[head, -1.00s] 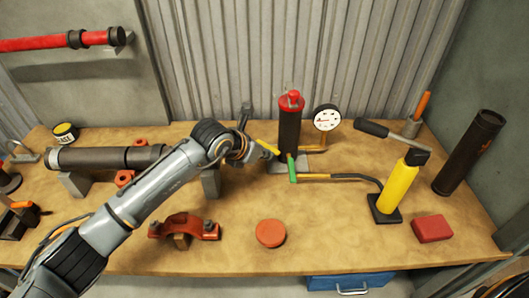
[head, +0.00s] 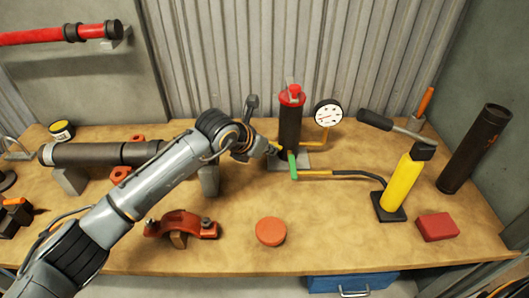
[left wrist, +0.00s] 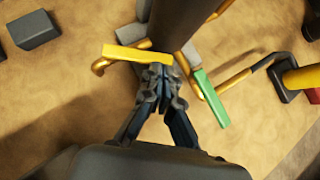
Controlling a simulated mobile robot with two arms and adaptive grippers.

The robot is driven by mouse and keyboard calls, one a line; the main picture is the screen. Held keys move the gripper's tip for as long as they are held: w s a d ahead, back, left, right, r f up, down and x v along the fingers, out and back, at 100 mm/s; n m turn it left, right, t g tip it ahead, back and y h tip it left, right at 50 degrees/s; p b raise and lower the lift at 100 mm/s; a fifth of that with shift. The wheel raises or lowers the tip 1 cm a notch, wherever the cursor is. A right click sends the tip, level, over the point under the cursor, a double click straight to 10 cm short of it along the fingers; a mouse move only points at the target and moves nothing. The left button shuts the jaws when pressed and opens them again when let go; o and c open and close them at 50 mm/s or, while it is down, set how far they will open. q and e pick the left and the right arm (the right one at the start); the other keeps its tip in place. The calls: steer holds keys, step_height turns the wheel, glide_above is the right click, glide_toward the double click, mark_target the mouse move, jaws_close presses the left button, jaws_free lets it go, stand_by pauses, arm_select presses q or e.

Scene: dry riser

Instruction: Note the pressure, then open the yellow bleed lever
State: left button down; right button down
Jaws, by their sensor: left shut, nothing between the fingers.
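The dark riser pipe with a red cap (head: 291,96) stands upright at the back middle. A round white gauge (head: 327,114) stands right of it on a brass pipe; its reading is too small to make out. The yellow bleed lever (left wrist: 137,56) lies crosswise at the pipe's foot, just beyond my left fingertips in the left wrist view. In the head view my gripper hides most of it. My left gripper (left wrist: 160,82) is shut and empty, close to the lever; contact cannot be told. A green lever (left wrist: 211,98) is right of the fingertips. My right gripper is out of view.
A yellow hand pump (head: 401,185) with a hose stands at right, near a dark tube (head: 475,148) and a red block (head: 437,227). An orange disc (head: 270,231) and a red clamp (head: 181,225) lie in front. A pipe (head: 100,155) rests on blocks at left.

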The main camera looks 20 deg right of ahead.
arm_select(q)
steer(key=shift+w+d+f+b, duration=0.2)
steer(key=shift+d+b, duration=0.5)
steer(key=shift+b, duration=0.8)
steer(key=shift+w+d+n+t+y+b, duration=0.1)
steer(key=shift+d+n+t+y+b, duration=0.25)
steer(key=shift+n+b, duration=0.25)
steer(key=shift+d+r, duration=0.1)
steer(key=shift+w, duration=0.1)
